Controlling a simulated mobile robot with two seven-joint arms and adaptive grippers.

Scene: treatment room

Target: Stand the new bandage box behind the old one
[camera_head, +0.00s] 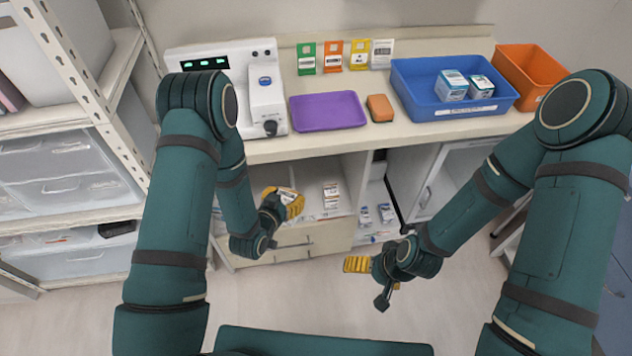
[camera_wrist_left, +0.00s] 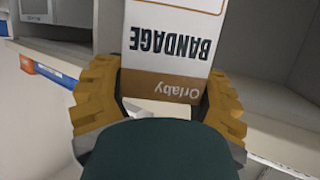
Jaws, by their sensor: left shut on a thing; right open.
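My left gripper (camera_head: 284,200) is shut on a white and brown bandage box (camera_wrist_left: 172,42), in front of the open shelf under the counter. The box reads "BANDAGE" and "Orlaby", upside down in the left wrist view; only a small part of it (camera_head: 288,194) shows between the yellow fingers in the head view. Another small white box with dark print (camera_head: 331,190) stands inside the shelf, right of my left gripper; it may be the old bandage box, but its label is too small to read. My right gripper (camera_head: 358,264) is open and empty, low in front of the cabinet.
The counter above bears a purple tray (camera_head: 327,110), a blue bin (camera_head: 420,100) with boxes, an orange bin (camera_head: 528,68) and a white device (camera_head: 266,98). More small boxes (camera_head: 386,212) lie in the compartment to the right. A white rack (camera_head: 75,60) stands at left.

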